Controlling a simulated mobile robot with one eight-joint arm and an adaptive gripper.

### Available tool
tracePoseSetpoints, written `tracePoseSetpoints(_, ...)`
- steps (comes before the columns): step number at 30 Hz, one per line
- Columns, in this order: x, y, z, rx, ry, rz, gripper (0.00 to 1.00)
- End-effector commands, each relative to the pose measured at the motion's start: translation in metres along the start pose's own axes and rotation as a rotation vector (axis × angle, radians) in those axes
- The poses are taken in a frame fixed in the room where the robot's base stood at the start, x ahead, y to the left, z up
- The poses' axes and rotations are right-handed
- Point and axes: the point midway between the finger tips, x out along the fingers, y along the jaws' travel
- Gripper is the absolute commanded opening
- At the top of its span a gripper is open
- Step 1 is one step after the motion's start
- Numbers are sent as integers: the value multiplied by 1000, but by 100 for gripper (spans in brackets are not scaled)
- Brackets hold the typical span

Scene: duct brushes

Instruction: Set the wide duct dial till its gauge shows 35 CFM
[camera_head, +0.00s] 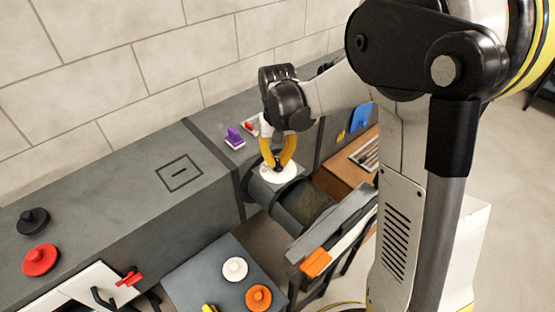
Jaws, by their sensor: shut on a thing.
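The wide duct (292,205) is a dark, wide pipe at the middle, below the back counter. A round white disc (264,177) sits on its top, apparently the dial or its gauge face. My gripper (278,165) points down over the disc, its yellow fingers shut on a small dark knob at the disc's centre. The fingers cover most of the knob and part of the disc. No needle or number can be read at this size, so the CFM value cannot be told.
A purple brush (234,137) stands on the grey counter (100,210) left of my gripper. Black (33,221) and red (40,259) round pieces lie at far left. White (235,268) and orange (258,297) ones lie on a lower table. An orange-ended item (315,262) is right of it.

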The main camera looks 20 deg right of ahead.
Motion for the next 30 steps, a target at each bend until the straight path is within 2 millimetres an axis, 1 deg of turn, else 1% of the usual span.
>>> tracePoseSetpoints(2, 0, 0, 0, 0, -1, 0, 0)
tracePoseSetpoints(3, 0, 0, 0, 0, -1, 0, 12)
tracePoseSetpoints(5, 0, 0, 0, 1, -1, 0, 31)
tracePoseSetpoints(6, 0, 0, 0, 1, -1, 0, 32)
tracePoseSetpoints(14, 0, 0, 0, 1, 0, 0, 32)
tracePoseSetpoints(17, -7, 0, 0, 1, 0, 0, 32)
tracePoseSetpoints(20, -22, 0, 0, 1, 0, 0, 32)
tracePoseSetpoints(27, -76, 0, 0, 1, -1, 0, 32)
tracePoseSetpoints(30, -95, 0, 0, 1, -1, 0, 32)
